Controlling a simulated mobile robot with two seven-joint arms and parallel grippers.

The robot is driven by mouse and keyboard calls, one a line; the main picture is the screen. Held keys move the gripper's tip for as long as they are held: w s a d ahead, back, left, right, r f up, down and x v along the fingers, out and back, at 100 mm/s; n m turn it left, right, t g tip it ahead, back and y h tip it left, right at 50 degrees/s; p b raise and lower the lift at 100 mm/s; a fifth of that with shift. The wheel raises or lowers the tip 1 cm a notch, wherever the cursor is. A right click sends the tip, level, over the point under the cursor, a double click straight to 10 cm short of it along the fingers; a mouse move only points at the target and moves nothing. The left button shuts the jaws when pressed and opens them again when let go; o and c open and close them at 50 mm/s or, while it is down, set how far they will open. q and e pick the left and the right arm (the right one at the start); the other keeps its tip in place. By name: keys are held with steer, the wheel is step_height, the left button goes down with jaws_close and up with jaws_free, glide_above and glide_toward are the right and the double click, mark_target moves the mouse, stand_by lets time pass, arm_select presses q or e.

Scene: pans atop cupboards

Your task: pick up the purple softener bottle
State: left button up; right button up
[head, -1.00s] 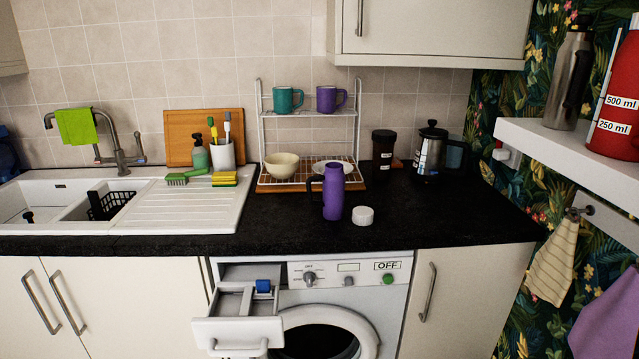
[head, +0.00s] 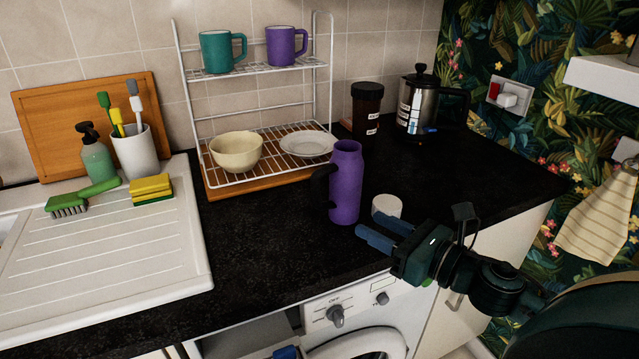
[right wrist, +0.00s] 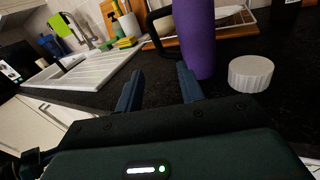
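The purple softener bottle (head: 346,182) stands upright and uncapped on the black worktop, its dark handle on the left side. In the right wrist view the bottle (right wrist: 195,40) rises just beyond the right fingertip. A white cap (head: 387,207) stands on the worktop to the right of the bottle. My right gripper (head: 371,232) comes in from the lower right, near the worktop's front edge. Its two blue fingers (right wrist: 158,82) are spread apart with nothing between them. It is in front of the bottle and appears apart from it. My left gripper is not in view.
A wire rack (head: 259,176) with a bowl (head: 236,152), plate and two mugs stands behind the bottle. A dark jar (head: 366,112) and a coffee press (head: 416,105) stand behind to the right. The worktop left of the bottle is clear. An open washer drawer is below.

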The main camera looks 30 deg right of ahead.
mark_target(319, 191)
steer(key=shift+w+a+r+n+y, duration=0.2)
steer(key=shift+w+r+n, duration=0.1)
steer(key=shift+n, duration=0.25)
steer(key=shift+w+a+r+n+y, duration=0.15)
steer(key=shift+a+r+n+y, duration=0.1)
steer(key=shift+n, duration=0.7)
steer(key=shift+r+p+x, duration=0.1)
steer(key=shift+p+x, duration=0.15)
steer(key=shift+x, duration=1.65)
steer(key=shift+r+p+x, duration=0.15)
steer(key=shift+p+x, duration=0.05)
steer(key=shift+x, duration=1.75)
steer(key=x, duration=0.1)
steer(key=p+x, duration=0.2)
steer(key=x, duration=0.1)
steer(key=shift+w+d+r, duration=0.1)
steer(key=shift+d+r, duration=0.1)
steer(key=shift+r, duration=0.05)
steer(key=shift+w+a+f, duration=0.15)
steer(key=shift+w+a, duration=0.1)
steer(key=shift+w, duration=0.25)
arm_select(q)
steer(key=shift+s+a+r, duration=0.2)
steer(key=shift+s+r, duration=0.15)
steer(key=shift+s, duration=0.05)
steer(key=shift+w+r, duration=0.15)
arm_select(e)
jaws_close()
